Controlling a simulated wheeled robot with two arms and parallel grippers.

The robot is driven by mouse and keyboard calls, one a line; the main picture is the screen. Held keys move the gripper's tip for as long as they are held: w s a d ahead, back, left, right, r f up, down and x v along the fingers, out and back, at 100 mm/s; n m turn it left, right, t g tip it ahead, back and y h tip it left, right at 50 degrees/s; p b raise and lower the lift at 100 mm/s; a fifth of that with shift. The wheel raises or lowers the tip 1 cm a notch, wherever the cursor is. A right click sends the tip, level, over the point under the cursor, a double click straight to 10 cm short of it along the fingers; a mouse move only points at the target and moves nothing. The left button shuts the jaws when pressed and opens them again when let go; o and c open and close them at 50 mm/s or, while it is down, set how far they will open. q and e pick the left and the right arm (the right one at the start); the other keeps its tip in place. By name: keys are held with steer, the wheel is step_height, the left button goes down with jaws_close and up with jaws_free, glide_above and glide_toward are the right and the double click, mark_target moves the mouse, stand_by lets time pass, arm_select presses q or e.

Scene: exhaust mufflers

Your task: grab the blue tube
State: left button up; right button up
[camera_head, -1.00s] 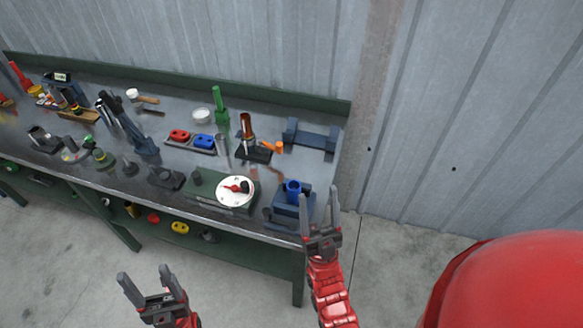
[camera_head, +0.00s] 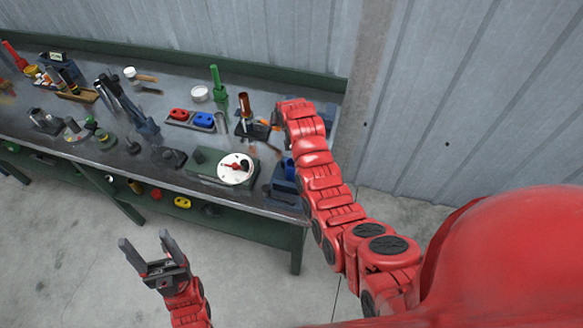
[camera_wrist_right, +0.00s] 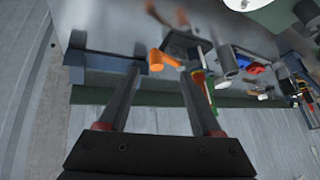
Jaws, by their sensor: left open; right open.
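My right arm covers part of both in the head view. My right gripper (camera_wrist_right: 161,100) is open and empty in the right wrist view, its fingers pointing toward an orange hammer-like piece (camera_wrist_right: 160,61). The right gripper itself is hidden in the head view. My left gripper (camera_head: 145,238) is open and empty in front of the bench, above the floor.
The workbench (camera_head: 215,169) carries many tools. A white round dial (camera_head: 236,169) sits left of the blue holder. A green upright piece (camera_head: 216,82) and red and blue blocks (camera_head: 204,120) stand farther back. A corrugated wall (camera_head: 460,110) is behind; floor in front is clear.

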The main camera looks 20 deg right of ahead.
mark_target(292, 171)
steer(key=s+g+b, duration=0.1)
steer(key=s+g, duration=0.1)
steer(key=s, duration=0.1)
steer(key=s+g+b, duration=0.1)
steer(key=s+g, duration=0.1)
steer(key=s, duration=0.1)
steer(key=s+g+b, duration=0.1)
steer(key=s+g, duration=0.2)
steer(key=s, duration=0.1)
steer(key=shift+d+r+m, duration=0.3)
steer(key=shift+r, duration=0.1)
step_height(292, 171, down, 8)
steer(key=shift+f+b, duration=0.2)
steer(key=shift+b, duration=0.8)
step_height(292, 171, down, 5)
steer(key=shift+b, duration=1.15)
steer(key=shift+w+f, duration=0.1)
steer(key=shift+f, duration=0.3)
steer(key=shift+r, duration=0.15)
steer(key=c, duration=0.3)
jaws_close()
